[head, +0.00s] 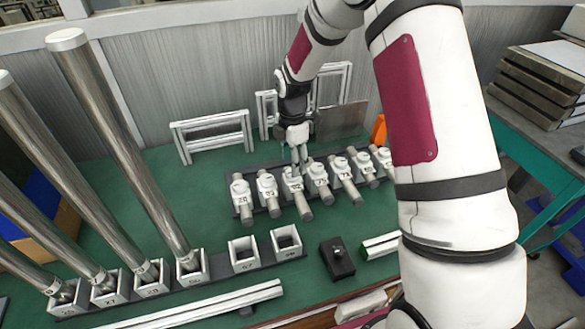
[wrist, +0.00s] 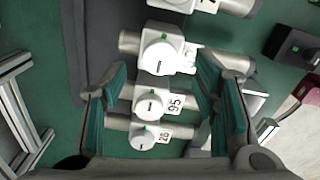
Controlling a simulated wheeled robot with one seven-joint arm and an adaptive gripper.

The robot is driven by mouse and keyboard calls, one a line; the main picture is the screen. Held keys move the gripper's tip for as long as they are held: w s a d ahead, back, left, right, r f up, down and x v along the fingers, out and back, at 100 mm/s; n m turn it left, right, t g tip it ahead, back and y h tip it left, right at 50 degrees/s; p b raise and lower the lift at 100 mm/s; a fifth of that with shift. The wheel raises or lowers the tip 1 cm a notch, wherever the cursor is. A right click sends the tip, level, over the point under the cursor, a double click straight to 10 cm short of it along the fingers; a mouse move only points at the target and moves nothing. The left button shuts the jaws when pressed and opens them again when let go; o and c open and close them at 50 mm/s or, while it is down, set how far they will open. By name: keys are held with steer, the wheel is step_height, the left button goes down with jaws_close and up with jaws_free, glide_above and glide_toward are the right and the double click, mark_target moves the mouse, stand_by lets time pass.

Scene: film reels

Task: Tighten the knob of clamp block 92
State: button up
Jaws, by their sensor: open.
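A row of white clamp blocks with round knobs stands on a dark rail (head: 228,180). My gripper (head: 297,157) is over the third block from the left, its fingers pointing down and open. I see no clear finger contact.
Several tall metal columns (head: 125,150) stand in sockets at the left. Two empty square sockets (head: 243,254) are in front of the clamp row. A small black box (head: 337,259) is to their right. White frames (head: 212,134) stand behind. Neighbouring knobs are close to the fingers.

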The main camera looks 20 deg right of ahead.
steer(key=shift+f, duration=1.85)
steer(key=c, duration=1.2)
